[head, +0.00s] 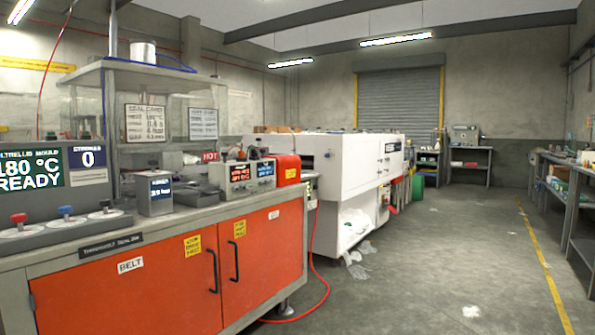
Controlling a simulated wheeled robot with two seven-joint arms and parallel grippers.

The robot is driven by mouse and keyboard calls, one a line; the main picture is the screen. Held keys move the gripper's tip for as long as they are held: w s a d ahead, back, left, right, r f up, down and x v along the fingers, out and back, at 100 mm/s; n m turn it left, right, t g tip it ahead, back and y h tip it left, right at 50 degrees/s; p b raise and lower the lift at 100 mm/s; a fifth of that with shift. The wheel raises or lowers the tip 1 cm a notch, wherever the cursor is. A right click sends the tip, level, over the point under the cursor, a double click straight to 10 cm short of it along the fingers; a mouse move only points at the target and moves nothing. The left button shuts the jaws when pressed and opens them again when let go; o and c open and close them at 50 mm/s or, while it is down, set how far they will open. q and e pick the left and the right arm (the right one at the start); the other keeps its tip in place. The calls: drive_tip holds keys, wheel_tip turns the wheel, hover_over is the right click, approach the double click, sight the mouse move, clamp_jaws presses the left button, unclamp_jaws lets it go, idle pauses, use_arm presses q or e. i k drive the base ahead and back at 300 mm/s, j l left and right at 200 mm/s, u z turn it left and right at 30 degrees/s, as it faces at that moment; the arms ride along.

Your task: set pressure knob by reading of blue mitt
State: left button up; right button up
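Neither of my grippers is in view. No blue mitt can be made out. A grey control box (238,176) with small red and blue readouts sits on the bench at its right end; a pressure knob on it is too small to tell. A small grey box with a blue display (160,189) stands left of it, its text mostly unreadable. At the far left a panel (40,166) reads 180 °C READY, with a blue stroke counter (87,157) showing 0. Red, blue and black knobs or buttons (66,213) sit below. A seal card (145,123) hangs behind, its lines hard to read.
The bench with orange doors (125,284) fills the left. A white machine (345,160) stands beyond it, with pale scraps by its foot. A red hose (321,270) lies on the floor. Shelves (575,200) line the right. The floor (440,265) between is mostly clear.

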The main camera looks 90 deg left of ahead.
sight(152, 162)
drive_tip(key=u, duration=2.35)
